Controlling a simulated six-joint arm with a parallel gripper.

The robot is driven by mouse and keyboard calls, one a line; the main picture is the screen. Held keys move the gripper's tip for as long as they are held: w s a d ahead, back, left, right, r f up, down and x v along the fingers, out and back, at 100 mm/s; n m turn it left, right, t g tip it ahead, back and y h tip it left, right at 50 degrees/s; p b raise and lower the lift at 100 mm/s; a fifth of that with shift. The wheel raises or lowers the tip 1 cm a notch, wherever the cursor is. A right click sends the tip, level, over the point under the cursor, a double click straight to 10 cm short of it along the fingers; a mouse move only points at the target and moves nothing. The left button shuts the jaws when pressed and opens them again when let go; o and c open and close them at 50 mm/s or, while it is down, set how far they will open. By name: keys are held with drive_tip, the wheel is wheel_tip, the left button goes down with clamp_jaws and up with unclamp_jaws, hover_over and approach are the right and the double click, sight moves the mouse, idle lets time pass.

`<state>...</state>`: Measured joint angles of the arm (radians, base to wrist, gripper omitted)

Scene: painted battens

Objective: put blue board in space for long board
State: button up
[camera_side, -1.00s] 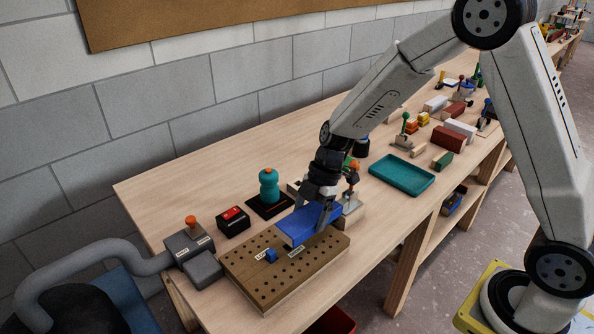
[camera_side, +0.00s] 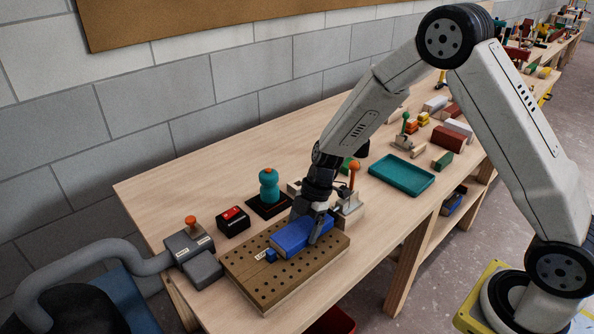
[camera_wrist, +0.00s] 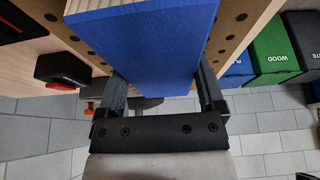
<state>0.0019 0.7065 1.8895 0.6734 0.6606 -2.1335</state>
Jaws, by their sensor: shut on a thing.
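The blue board (camera_side: 298,238) is in my gripper (camera_side: 316,226), which is shut on its sides. In the side view the board lies low over the brown pegboard (camera_side: 265,290), roughly level; I cannot tell whether it touches the surface. A small blue block (camera_side: 270,255) stands on the pegboard next to a small label, close to the board's left end. The wrist view shows the blue board (camera_wrist: 150,45) between my two fingers (camera_wrist: 165,95), with pegboard holes on both sides of it. The surface under the board is hidden.
A grey box with an orange knob (camera_side: 190,240) and a red-topped black box (camera_side: 233,221) stand left of the pegboard. A teal bottle-shaped piece (camera_side: 269,187) stands behind. A teal tray (camera_side: 402,174) lies to the right. An orange-topped clamp (camera_side: 353,182) stands close to my gripper.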

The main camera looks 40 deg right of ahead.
sight(308, 224)
drive_tip(key=shift+f, duration=0.15)
drive_tip(key=o, duration=1.2)
drive_tip(key=shift+v, duration=0.9)
drive_tip(key=shift+d+r, duration=0.15)
drive_tip(key=shift+r, duration=1.95)
drive_tip(key=shift+d+r, duration=0.1)
drive_tip(key=shift+r, duration=2)
drive_tip(key=shift+s, duration=0.1)
